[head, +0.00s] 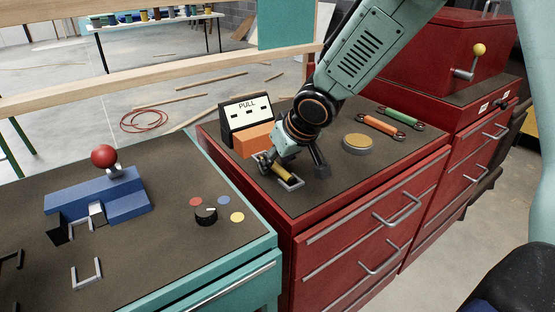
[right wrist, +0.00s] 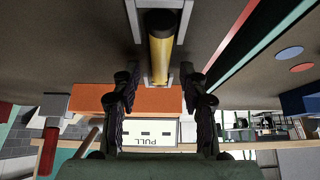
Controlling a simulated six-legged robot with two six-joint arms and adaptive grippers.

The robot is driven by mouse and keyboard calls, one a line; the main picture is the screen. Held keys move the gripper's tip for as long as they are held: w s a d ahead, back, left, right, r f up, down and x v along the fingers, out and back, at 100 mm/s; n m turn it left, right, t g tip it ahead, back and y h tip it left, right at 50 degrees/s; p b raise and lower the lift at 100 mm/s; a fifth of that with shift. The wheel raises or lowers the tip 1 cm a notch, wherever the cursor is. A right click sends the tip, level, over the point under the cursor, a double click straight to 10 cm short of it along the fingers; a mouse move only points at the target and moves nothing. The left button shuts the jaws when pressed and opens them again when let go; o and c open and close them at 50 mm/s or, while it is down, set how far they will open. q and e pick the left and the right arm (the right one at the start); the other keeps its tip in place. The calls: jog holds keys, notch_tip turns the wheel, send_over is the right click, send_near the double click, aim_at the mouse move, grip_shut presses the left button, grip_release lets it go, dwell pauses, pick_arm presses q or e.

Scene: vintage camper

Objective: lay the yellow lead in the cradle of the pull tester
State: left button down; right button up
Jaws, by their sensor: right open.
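The pull tester (head: 245,115) is a black box with a white PULL panel and an orange block (head: 254,140) at its front. Its grey cradle (head: 293,185) is on the red cabinet's top and also shows in the right wrist view (right wrist: 186,15). The yellow lead (right wrist: 160,55), with a dark end cap, lies lengthwise between the cradle's grey brackets. Whether it rests fully down is hard to tell. My right gripper (right wrist: 160,100) is open around the lower end of the lead, one dark finger on each side, apart from it. Dark prongs at the left edge may be my left gripper.
An orange lead (head: 381,124), a green lead (head: 401,117) and a round yellow-topped puck (head: 357,144) are behind my right gripper. The teal bench (head: 150,250) at left holds a blue press (head: 95,200) with a red knob.

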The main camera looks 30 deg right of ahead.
jog(key=shift+r, duration=0.1)
jog(key=v, duration=0.7)
jog(key=shift+s+r, duration=0.1)
jog(key=shift+r, duration=0.05)
jog(key=shift+s, duration=0.1)
